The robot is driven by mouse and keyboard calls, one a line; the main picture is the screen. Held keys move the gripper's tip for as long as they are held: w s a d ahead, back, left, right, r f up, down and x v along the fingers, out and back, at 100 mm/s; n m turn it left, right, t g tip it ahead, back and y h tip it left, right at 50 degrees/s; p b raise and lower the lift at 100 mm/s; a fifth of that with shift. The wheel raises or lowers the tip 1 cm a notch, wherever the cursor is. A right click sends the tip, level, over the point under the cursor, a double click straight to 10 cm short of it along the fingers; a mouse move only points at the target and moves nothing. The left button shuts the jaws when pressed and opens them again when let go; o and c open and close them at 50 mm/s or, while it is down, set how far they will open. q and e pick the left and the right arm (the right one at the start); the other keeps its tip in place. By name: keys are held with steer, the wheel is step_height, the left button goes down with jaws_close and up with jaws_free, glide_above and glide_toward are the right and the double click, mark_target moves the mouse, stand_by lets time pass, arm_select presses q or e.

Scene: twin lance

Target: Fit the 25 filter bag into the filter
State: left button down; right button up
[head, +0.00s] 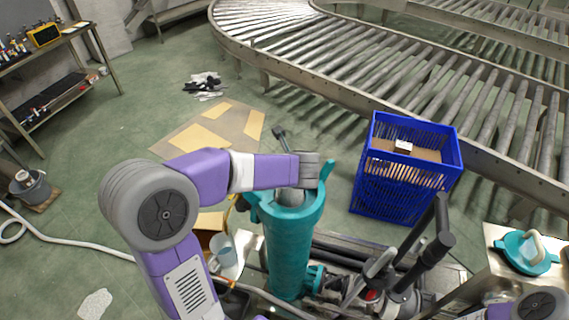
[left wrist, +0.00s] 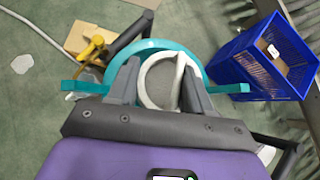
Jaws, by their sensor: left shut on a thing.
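The filter (head: 288,255) is an upright teal housing with an open top in the head view. Its teal rim also shows in the left wrist view (left wrist: 209,76). My left gripper (head: 307,182) is over the filter's mouth, and its fingers show in the left wrist view (left wrist: 159,68). It is shut on the filter bag (left wrist: 148,90), whose pale ring shows between the fingers, within the rim's outline. A grey part of the bag (head: 290,197) shows at the mouth in the head view. How deep the bag sits is hidden. My right gripper is out of view.
A blue crate (head: 400,188) stands right of the filter. A teal lid with a pale handle (head: 527,252) lies on a surface at lower right. Dark pipes and levers (head: 400,270) crowd the filter's right side. A cardboard box (head: 211,222) stands to its left.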

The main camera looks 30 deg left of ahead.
mark_target(287, 194)
arm_select(q)
steer(key=shift+f+b, duration=5.75)
steer(key=shift+f, duration=0.7)
steer(key=c, duration=0.8)
jaws_free()
steer(key=shift+c, duration=0.2)
steer(key=o, duration=0.4)
steer(key=shift+o, duration=0.2)
steer(key=shift+f, duration=0.1)
steer(key=shift+s+a, duration=0.1)
steer(key=shift+s+d+r+p, duration=0.15)
steer(key=shift+d+r+p, duration=0.15)
steer(key=shift+r, duration=0.1)
steer(key=p+v, duration=0.1)
steer(key=v, duration=0.5)
steer(key=shift+r+p, duration=0.1)
steer(key=shift+p, duration=0.3)
steer(key=shift+d+r, duration=0.3)
steer(key=shift+d, duration=0.05)
